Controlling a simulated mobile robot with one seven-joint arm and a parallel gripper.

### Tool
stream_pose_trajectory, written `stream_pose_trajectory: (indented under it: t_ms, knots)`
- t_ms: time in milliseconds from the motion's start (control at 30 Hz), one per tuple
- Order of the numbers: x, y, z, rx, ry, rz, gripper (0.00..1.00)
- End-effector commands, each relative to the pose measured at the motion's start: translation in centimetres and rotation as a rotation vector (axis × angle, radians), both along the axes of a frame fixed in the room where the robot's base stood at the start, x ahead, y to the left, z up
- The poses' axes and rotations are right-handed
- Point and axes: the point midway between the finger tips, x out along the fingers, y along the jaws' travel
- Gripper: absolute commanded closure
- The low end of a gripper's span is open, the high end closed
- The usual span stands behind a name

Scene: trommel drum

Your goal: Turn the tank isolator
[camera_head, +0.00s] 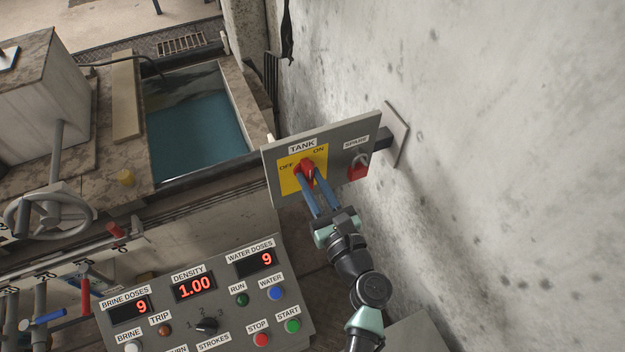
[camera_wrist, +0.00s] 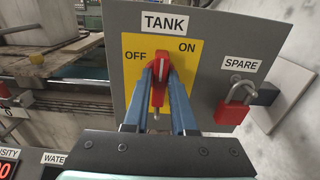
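The tank isolator is a red handle (camera_wrist: 159,82) on a yellow plate (camera_wrist: 188,72) marked OFF at left and ON at right, under a TANK label. The handle stands roughly upright in the wrist view, between the two words. In the head view the red handle (camera_head: 308,167) is partly covered by my fingers. My gripper (camera_head: 311,178) has its two blue fingers on either side of the handle. In the wrist view my gripper (camera_wrist: 160,78) looks closed on it, with no clear gap at either side.
A red padlock (camera_wrist: 232,113) hangs under the SPARE label, right of the isolator on the same grey panel (camera_head: 345,142). A concrete wall (camera_head: 480,150) stands close on the right. A control console (camera_head: 220,325) with buttons and red displays lies below left. A water tank (camera_head: 195,125) is behind.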

Motion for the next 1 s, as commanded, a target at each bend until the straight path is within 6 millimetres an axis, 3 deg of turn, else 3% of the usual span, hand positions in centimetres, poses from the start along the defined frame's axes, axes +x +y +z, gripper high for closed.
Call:
stream_pose_trajectory:
  t_ms: [33,100,133,633,1000]
  knots:
    - [-0.01,-0.02,0.00,0.000,0.000,0.000,0.87]
    - [-0.01,-0.02,0.00,0.000,0.000,0.000,0.99]
    - [-0.01,-0.02,0.00,0.000,0.000,0.000,1.00]
    - [-0.05,0.02,-0.13,-0.046,-0.019,0.000,1.00]
    - [-0.11,0.21,-0.33,-0.294,-0.123,0.000,1.00]
